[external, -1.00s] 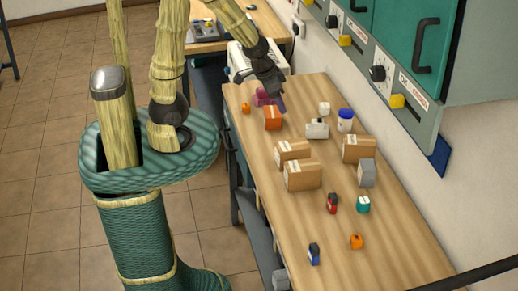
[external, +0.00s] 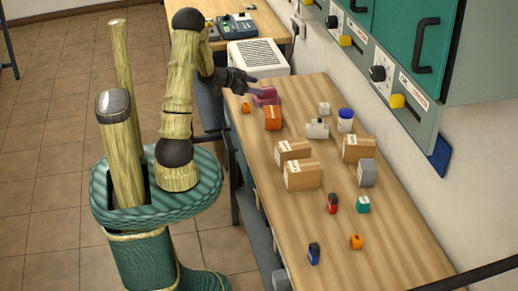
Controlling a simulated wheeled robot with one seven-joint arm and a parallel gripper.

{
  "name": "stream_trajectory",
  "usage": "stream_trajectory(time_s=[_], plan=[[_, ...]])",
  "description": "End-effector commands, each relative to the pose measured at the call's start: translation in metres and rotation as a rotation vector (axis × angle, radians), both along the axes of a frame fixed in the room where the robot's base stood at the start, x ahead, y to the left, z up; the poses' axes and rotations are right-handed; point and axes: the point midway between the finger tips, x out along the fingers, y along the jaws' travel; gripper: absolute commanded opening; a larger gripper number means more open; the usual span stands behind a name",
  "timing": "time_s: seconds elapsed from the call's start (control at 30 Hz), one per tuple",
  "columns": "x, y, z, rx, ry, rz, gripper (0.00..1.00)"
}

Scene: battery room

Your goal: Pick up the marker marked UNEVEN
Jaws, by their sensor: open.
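No label reading UNEVEN can be made out, so I cannot tell which thing is the marker. Small coloured things stand on the wooden bench: an orange one (external: 245,107) at the far left corner, a red one (external: 332,203), a teal one (external: 363,204), a blue one (external: 314,253) and another orange one (external: 356,241) towards the near end. My gripper (external: 257,84) is open with nothing visible in it, at the bench's far left end, close to a pink block (external: 265,96). I cannot tell whether it touches the block.
An orange box (external: 272,118), cardboard boxes (external: 302,175), a grey box (external: 367,173), a silver item (external: 317,129) and a white jar with a blue lid (external: 346,121) crowd the bench's middle. Wall cabinets (external: 400,40) overhang on the right. The near bench surface is mostly clear.

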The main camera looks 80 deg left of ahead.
Motion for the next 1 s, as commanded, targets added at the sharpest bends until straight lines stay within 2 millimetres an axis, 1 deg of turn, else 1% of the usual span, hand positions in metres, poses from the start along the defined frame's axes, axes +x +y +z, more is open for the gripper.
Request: stream_trajectory(time_s=[0.03, 0.17, 0.23, 0.37, 0.4, 0.5, 0.53, 0.6, 0.67, 1.0], plan=[[-0.017, 0.013, -0.02, -0.01, -0.027, 0.001, 0.56], [-0.056, 0.033, -0.044, -0.036, -0.11, -0.033, 0.56], [-0.08, 0.04, -0.057, -0.055, -0.153, -0.053, 0.56], [-0.129, 0.047, -0.08, -0.096, -0.241, -0.086, 0.56], [-0.144, 0.047, -0.086, -0.109, -0.267, -0.097, 0.56], [-0.175, 0.045, -0.097, -0.138, -0.321, -0.121, 0.56], [-0.181, 0.044, -0.099, -0.145, -0.332, -0.128, 0.56], [-0.191, 0.042, -0.1, -0.154, -0.351, -0.139, 0.56], [-0.195, 0.041, -0.1, -0.158, -0.36, -0.143, 0.56], [-0.193, 0.041, -0.098, -0.159, -0.36, -0.145, 0.56]])
